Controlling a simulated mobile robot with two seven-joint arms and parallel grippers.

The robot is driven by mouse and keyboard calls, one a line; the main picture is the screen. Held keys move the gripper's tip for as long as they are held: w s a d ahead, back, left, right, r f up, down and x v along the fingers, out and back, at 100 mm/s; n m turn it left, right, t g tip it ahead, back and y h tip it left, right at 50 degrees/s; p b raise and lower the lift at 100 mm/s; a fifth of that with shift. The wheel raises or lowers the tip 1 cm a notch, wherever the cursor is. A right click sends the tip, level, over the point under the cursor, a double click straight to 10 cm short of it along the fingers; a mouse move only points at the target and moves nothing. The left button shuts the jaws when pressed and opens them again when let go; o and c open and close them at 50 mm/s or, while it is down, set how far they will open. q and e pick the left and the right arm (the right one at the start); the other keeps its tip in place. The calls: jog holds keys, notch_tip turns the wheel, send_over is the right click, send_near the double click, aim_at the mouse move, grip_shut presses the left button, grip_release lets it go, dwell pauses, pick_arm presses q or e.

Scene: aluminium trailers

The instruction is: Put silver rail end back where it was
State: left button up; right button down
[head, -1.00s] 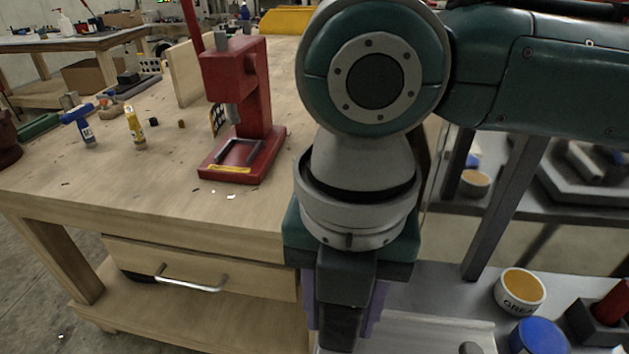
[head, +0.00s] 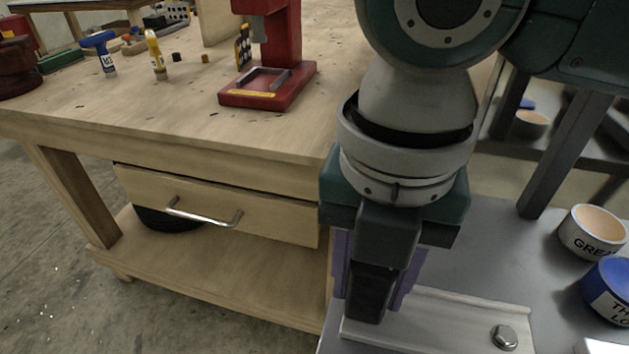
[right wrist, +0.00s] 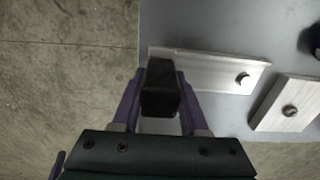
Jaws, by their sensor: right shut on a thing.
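The silver rail (head: 455,320) is a long pale metal plate with a bolt near its right end, low in the head view. In the right wrist view the rail (right wrist: 210,70) lies across the upper middle. My right gripper (head: 375,295) points down over the rail's left end. Its purple fingers (right wrist: 158,105) are shut on either side of a dark block (right wrist: 160,88) at that end. The dark block hides part of the rail, and I cannot tell whether the rail touches the grey surface below. My left gripper is not in view.
The grey metal surface (right wrist: 205,25) holds a second bolted silver plate (right wrist: 290,105). A grease cup (head: 592,232) and a blue-lidded tub (head: 608,285) stand at the right. A wooden bench (head: 190,125) with a drawer and a red press (head: 270,90) stands to the left.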

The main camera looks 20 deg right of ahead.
jog(key=shift+c, duration=2.2)
grip_release()
